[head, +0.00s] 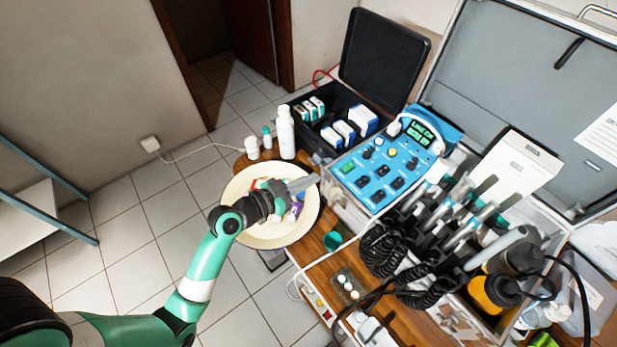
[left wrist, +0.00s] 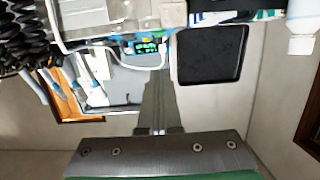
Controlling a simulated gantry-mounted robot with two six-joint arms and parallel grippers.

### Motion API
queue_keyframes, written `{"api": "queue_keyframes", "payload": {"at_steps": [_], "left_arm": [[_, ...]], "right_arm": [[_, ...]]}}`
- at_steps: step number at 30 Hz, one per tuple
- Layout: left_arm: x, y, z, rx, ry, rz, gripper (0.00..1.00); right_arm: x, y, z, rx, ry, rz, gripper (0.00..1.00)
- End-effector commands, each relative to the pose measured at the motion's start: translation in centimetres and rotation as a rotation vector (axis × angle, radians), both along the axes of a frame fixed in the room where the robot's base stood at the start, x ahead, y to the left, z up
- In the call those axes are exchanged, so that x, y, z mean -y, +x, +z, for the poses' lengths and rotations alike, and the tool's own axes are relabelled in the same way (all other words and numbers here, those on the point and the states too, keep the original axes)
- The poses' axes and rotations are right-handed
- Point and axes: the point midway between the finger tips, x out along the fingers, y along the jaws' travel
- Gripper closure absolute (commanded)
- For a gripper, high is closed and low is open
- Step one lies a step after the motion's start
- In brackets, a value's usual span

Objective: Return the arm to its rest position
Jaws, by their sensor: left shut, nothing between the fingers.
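My left arm reaches in from the lower left in the head view. My left gripper (head: 301,185) is shut and empty, held above the cream basin (head: 245,233) with its fingertips pointing right toward the blue control unit. In the left wrist view the shut fingers (left wrist: 159,130) show in the middle, with nothing between them. The gripper and wrist hide part of the basin and the small coloured items in it. My right gripper is not in view.
A white bottle (head: 286,135) stands behind the basin. The blue control unit (head: 380,171), a black case (head: 384,57) and a large open grey case (head: 545,75) with corded handpieces crowd the right. A green cup (head: 333,241) stands near the basin. The tiled floor at left is open.

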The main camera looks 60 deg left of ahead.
Motion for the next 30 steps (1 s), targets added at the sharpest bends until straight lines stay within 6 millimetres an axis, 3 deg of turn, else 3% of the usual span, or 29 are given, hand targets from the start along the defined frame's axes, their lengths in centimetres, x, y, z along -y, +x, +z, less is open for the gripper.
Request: {"api": "queue_keyframes", "payload": {"at_steps": [18, 21, 23, 26, 30], "left_arm": [[0.0, -0.2, 0.0, 0.000, 0.000, -0.001, 1.00], [1.1, 0.5, 0.5, 0.011, 0.005, -0.029, 1.00], [2.2, 1.8, 2.2, 0.042, 0.023, -0.064, 1.00], [5.0, 4.6, 7.5, 0.145, 0.075, -0.140, 1.00], [9.9, 7.5, 18.6, 0.352, 0.204, -0.226, 1.00]], "right_arm": [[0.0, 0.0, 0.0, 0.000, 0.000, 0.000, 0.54], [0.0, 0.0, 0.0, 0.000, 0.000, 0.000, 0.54], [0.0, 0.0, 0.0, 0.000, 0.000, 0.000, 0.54], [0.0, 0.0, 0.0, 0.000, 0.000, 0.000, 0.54], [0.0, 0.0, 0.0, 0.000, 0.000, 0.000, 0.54]]}}
